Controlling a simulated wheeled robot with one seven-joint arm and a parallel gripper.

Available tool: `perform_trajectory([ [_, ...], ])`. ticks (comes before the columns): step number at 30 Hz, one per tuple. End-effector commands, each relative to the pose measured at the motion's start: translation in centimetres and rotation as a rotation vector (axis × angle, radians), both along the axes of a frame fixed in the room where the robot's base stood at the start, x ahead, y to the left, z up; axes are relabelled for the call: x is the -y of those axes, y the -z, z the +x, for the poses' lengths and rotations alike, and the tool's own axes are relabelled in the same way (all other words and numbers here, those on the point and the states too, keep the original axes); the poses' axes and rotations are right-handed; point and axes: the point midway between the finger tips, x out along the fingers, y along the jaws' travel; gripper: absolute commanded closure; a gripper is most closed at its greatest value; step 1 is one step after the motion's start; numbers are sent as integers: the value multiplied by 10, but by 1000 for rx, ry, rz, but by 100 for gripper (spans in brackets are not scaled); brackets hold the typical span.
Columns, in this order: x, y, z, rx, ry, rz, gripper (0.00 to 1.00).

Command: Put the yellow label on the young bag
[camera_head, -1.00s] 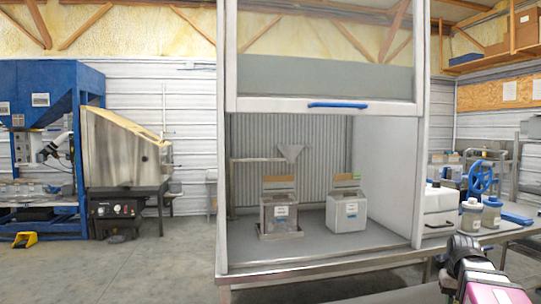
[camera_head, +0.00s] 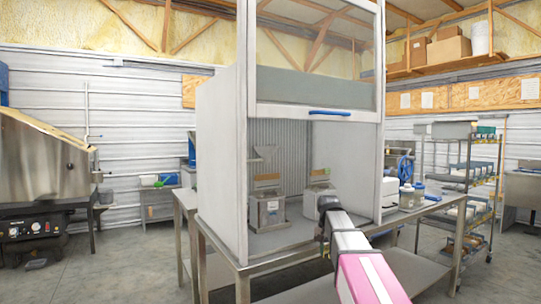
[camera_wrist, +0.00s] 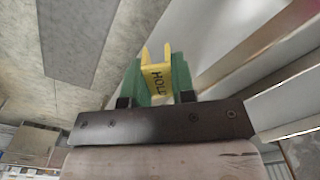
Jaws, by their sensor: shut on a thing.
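The yellow label (camera_wrist: 157,78), with dark lettering that seems to read HOLD, is held between the green fingers of my gripper (camera_wrist: 158,70) in the wrist view. My gripper is shut on it. The lettering is too small to tell which is the young one.
The white cabinet (camera_head: 222,150) stands on a steel table, its sash (camera_head: 315,85) with a blue handle raised. A wire shelf rack (camera_head: 470,180) is farther right.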

Motion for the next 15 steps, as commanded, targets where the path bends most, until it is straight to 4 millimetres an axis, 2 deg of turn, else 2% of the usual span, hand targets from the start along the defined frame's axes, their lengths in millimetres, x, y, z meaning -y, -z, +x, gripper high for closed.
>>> perform_trajectory([
  [1, -10, -19, 34, 2, 37, 0, 98],
  [3, -23, -40, 60, 2, 95, 1, 98],
  [8, -54, -91, 116, 2, 225, 1, 98],
  [15, -104, -175, 190, 1, 413, 1, 98],
])
